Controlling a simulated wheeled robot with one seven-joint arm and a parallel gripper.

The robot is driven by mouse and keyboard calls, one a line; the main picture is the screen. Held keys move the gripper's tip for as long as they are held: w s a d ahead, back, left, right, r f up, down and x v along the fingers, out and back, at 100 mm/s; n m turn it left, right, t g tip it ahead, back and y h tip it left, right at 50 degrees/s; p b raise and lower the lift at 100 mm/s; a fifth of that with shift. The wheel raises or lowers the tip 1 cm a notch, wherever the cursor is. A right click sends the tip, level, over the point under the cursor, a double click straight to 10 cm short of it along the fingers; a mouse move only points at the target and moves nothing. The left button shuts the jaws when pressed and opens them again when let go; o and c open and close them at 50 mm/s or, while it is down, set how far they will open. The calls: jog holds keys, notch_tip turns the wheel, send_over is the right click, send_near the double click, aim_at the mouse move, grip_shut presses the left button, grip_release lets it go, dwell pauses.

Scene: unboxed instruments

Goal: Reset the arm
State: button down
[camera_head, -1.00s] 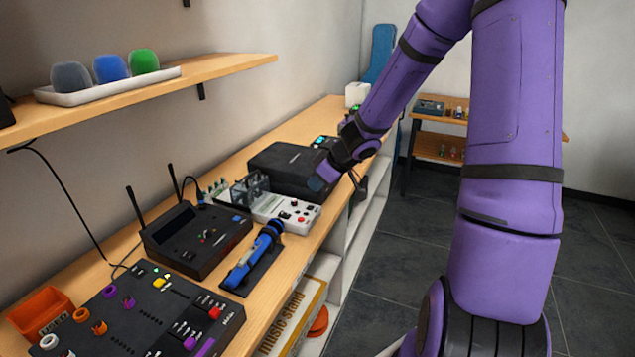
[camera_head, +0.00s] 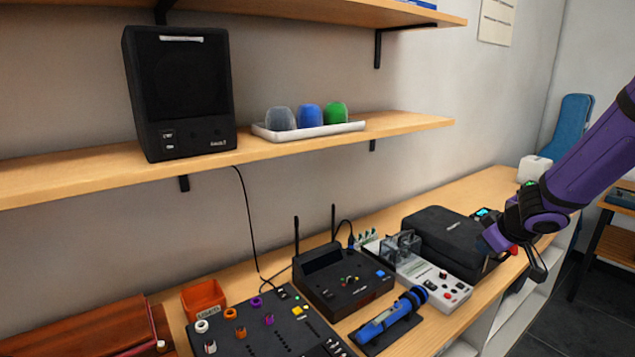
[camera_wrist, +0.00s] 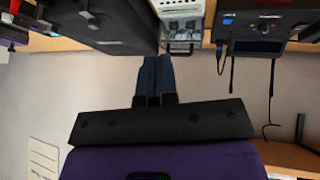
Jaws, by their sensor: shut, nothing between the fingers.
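My gripper (camera_wrist: 154,62) shows in the wrist view with its two dark fingers side by side and touching. Nothing is held between them. In the wrist view the fingers point up the picture, toward the bench edge and the white device with knobs (camera_wrist: 181,14). In the head view my purple arm comes in from the right, and its end hangs by the black case (camera_head: 440,232). The fingers cannot be made out clearly there.
The bench holds a black radio unit with antennas (camera_head: 345,284), a blue handheld microphone (camera_head: 390,318), a black patch panel (camera_head: 265,330) and an orange bin (camera_head: 203,298). A speaker (camera_head: 180,92) and a tray of foam covers (camera_head: 345,128) stand on the shelf. Floor is open at right.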

jog(key=s+a+r+m+h, duration=0.1)
jog(key=s+r+m+h, duration=0.4)
jog(key=s+r, duration=0.8)
jog(key=s+a+r+g+y, duration=0.1)
jog(key=s+a+r+y, duration=0.1)
jog(key=s, duration=0.6)
jog(key=s+a+r+m+y, duration=0.1)
jog(key=s+a+r, duration=0.3)
jog(key=s+a, duration=0.2)
jog(key=shift+s+a+g+y, duration=0.4)
jog(key=shift+s, duration=0.85)
